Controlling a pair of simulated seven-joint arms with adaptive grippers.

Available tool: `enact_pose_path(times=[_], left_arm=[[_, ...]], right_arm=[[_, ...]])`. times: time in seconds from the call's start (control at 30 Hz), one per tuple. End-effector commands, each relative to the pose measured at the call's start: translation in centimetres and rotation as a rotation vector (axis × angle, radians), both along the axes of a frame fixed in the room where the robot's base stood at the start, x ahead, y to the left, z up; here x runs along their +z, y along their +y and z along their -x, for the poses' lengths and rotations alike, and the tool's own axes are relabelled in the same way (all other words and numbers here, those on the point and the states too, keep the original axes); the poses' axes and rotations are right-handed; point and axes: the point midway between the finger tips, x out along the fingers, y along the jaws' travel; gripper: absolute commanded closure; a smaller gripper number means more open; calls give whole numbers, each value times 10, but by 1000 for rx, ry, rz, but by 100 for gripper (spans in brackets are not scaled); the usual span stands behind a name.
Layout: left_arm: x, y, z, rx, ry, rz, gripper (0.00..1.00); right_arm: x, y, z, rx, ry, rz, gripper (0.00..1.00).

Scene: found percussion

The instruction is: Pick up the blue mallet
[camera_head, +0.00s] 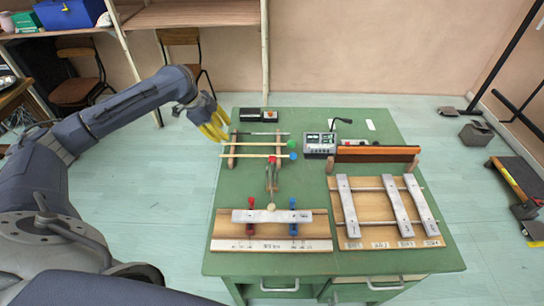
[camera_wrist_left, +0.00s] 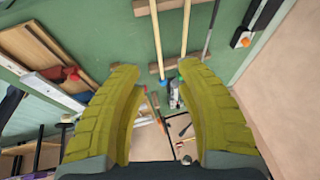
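The blue mallet is a pale wooden stick (camera_head: 250,156) with a blue head at its right end. It lies across a low wooden rack at the back left of the green table. In the left wrist view its stick (camera_wrist_left: 157,30) runs down to the blue head, seen between the fingers. My left gripper (camera_head: 213,125), with yellow fingers, is just left of the rack and apart from the mallet. In the left wrist view the left gripper (camera_wrist_left: 157,68) is open, with nothing held between its fingers. My right gripper is not in view.
A green-headed mallet (camera_head: 258,144) and a dark rod lie behind on the same rack. A grey device (camera_head: 319,144) stands right of the heads. A board with clamps (camera_head: 270,229) and a board with metal bars (camera_head: 388,207) fill the front of the table (camera_head: 222,190).

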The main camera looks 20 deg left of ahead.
Motion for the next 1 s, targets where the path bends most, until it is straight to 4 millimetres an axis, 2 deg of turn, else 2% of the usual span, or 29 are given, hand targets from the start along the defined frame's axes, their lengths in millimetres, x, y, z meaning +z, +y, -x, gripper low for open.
enact_pose_path(times=[0.07, 0.17, 0.7, 1.0], left_arm=[[1, -3, 4, -6, 10, 5, 65], [-7, -8, 3, -8, 17, 9, 65], [-89, -33, -27, -6, 15, 10, 65], [-105, -37, -33, -5, 13, 7, 65]], right_arm=[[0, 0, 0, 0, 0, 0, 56], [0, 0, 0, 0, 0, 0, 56], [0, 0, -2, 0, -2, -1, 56], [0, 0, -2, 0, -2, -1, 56]])
